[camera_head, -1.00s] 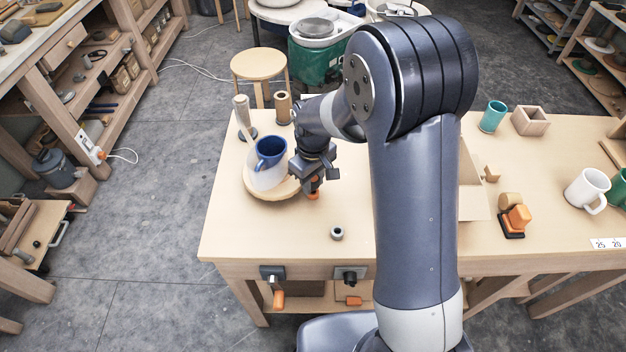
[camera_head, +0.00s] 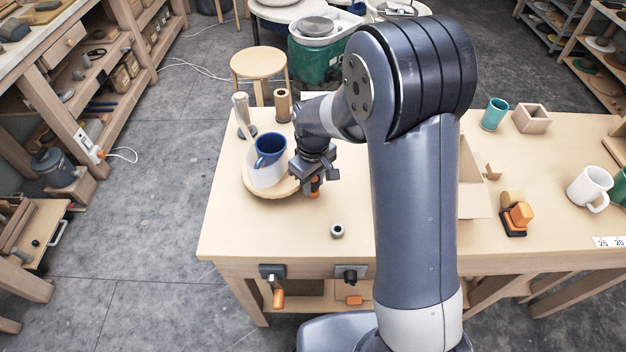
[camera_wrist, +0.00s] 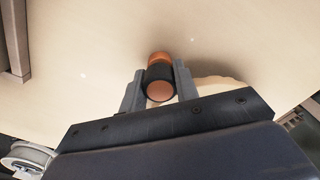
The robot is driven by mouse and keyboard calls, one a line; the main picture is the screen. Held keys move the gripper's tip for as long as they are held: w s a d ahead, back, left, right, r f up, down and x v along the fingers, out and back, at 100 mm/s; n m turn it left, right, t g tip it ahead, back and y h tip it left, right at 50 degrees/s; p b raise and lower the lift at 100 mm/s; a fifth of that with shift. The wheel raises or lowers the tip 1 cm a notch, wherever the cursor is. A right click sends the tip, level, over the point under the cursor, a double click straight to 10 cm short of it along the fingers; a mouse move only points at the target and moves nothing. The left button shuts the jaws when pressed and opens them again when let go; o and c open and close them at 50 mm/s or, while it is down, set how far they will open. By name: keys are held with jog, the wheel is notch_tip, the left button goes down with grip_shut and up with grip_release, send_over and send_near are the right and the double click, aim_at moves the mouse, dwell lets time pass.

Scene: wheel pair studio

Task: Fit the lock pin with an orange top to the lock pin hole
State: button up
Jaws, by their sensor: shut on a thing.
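My gripper (camera_wrist: 158,78) is shut on the orange-topped lock pin (camera_wrist: 160,91), which sits between the two fingers. The pin shows an orange end near the fingertips, a dark band and a rounded orange-brown end nearer the camera. In the head view my gripper (camera_head: 312,180) is beside the right edge of a round wooden disc (camera_head: 281,192), with a little orange of the pin (camera_head: 315,187) showing below it. I cannot tell whether the pin touches the table. I cannot make out the lock pin hole for certain.
A small grey ring (camera_head: 337,231) lies nearer the front edge. A wooden tube (camera_head: 283,106) stands behind. An orange-and-black block (camera_head: 518,217) is at right. Table between ring and disc is clear.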

jog(key=o, duration=1.1)
jog(key=shift+c, duration=0.2)
jog(key=shift+r, duration=0.15)
notch_tip(320, 180, up, 11)
jog(key=shift+f+b, duration=0.2)
jog(key=shift+b, duration=0.2)
jog(key=shift+f, duration=0.1)
notch_tip(320, 180, down, 11)
jog(key=shift+r+p, duration=0.2)
jog(key=shift+p, duration=0.35)
jog(key=shift+r+p, duration=0.3)
jog(key=shift+r, duration=0.2)
